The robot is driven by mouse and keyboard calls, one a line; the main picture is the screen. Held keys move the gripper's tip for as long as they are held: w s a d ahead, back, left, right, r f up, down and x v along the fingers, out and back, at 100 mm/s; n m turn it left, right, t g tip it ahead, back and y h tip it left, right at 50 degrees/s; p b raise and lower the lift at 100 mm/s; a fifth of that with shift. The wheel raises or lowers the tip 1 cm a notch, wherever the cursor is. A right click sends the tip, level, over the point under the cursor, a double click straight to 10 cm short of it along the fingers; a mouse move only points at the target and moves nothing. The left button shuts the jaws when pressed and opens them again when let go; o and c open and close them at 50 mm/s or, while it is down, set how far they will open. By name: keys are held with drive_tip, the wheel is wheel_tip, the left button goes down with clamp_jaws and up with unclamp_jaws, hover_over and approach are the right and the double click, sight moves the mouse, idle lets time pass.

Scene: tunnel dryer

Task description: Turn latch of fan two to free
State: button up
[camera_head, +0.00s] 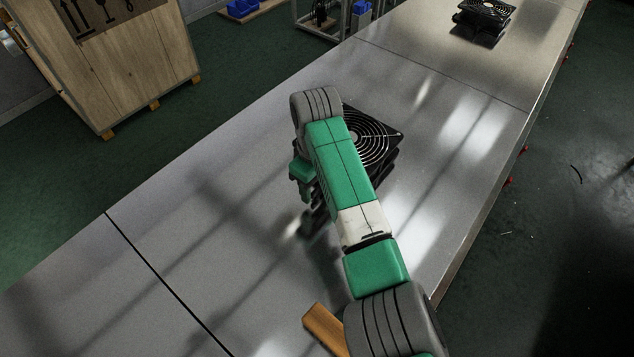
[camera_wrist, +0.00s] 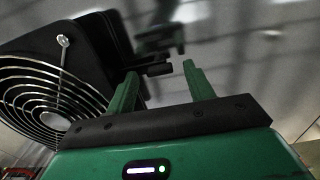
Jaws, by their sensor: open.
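A black fan (camera_head: 376,138) with a round wire grille stands on the long grey table, partly hidden behind my arm. It fills the left of the wrist view (camera_wrist: 50,92), with a small silver pin on its grille. My gripper (camera_wrist: 160,70) is open beside the fan housing, its two green fingers apart. A short dark piece (camera_wrist: 159,70) shows between the fingertips; it may be the latch, but I cannot tell its position or whether the fingers touch it. In the head view my arm hides most of the gripper. No label shows which fan is two.
A second black fan (camera_head: 485,20) stands farther along the table. A brown wooden piece (camera_head: 325,328) lies near my arm at the front. A wooden crate (camera_head: 120,65) stands on the floor at left. The table (camera_head: 165,235) is clear left of the fan.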

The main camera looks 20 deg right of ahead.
drive_tip(key=shift+f, duration=0.4)
drive_tip(key=c, duration=1)
